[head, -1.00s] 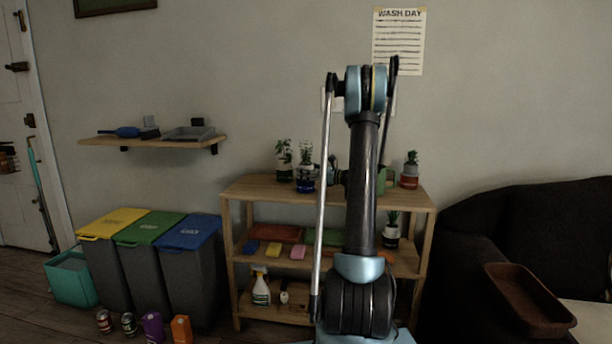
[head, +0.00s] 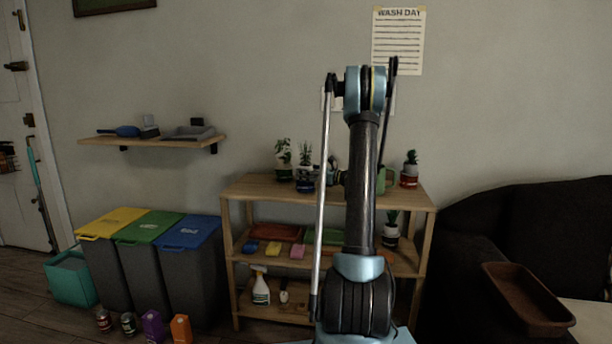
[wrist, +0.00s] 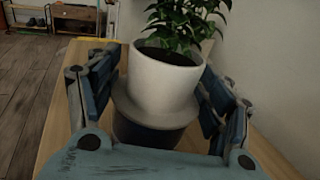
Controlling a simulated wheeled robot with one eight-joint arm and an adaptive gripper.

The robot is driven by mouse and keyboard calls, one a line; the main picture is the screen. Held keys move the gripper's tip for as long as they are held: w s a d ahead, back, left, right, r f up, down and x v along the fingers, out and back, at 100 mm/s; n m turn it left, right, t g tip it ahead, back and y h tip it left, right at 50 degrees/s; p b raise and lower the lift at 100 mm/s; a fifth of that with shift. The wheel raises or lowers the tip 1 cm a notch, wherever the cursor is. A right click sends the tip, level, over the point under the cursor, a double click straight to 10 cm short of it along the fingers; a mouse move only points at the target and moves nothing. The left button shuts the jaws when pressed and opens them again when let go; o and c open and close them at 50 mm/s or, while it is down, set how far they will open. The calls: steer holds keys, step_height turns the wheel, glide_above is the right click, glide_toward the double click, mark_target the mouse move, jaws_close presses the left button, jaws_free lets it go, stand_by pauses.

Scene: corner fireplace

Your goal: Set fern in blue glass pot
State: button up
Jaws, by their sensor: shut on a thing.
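In the wrist view my gripper (wrist: 160,88) has a finger on each side of a white pot (wrist: 165,85) and is shut on it. A broad-leaved green plant (wrist: 185,25) grows from this pot. A grey ring and a dark bluish lower part (wrist: 148,135) show under the white pot; I cannot tell whether it stands in or on them. In the head view a dark blue pot (head: 305,184) with a spiky plant (head: 305,155) stands on the shelf top, beside a leafy plant (head: 283,152) in a white-and-dark pot. My arm hides part of the shelf. I cannot tell which plant is the fern.
The wooden shelf (head: 262,188) also carries a cactus in a red-and-white pot (head: 409,180) and a green can (head: 386,180), partly hidden. A dark potted plant (head: 391,238) stands on the shelf below. Bins (head: 190,270) are at left, a dark sofa (head: 540,225) at right.

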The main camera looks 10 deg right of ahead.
steer(key=shift+f, duration=0.25)
steer(key=o, duration=0.9)
steer(key=shift+c, duration=0.2)
